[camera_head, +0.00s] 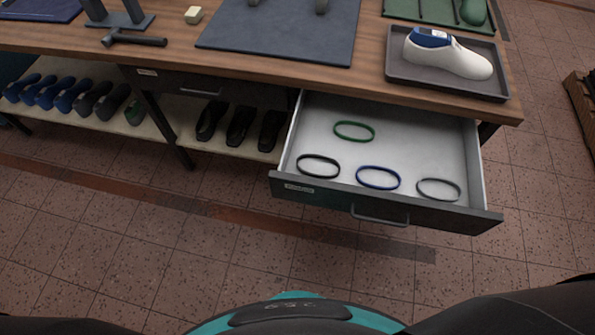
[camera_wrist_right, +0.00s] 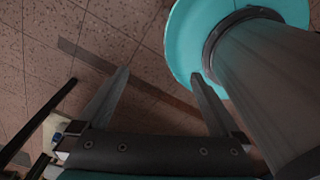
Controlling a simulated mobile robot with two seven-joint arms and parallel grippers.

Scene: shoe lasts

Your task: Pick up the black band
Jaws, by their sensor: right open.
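The black band (camera_head: 318,166) lies flat in the open drawer (camera_head: 415,135), at its front left corner. A blue band (camera_head: 378,178) lies to its right, a dark grey band (camera_head: 438,189) further right, and a green band (camera_head: 354,131) behind. All are loops lying apart on the light drawer floor. My right gripper (camera_wrist_right: 160,76) is open and empty in the right wrist view, above the tiled floor, with no band near it. Neither gripper shows in the head view, and my left gripper is not visible.
The drawer's front panel and handle (camera_head: 380,218) stick out below the wooden tabletop (camera_head: 365,78). A grey tray (camera_head: 447,85) with a white shoe last (camera_head: 450,57) sits above the drawer. Black lasts (camera_head: 240,126) stand on a shelf to the left. The floor before the drawer is clear.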

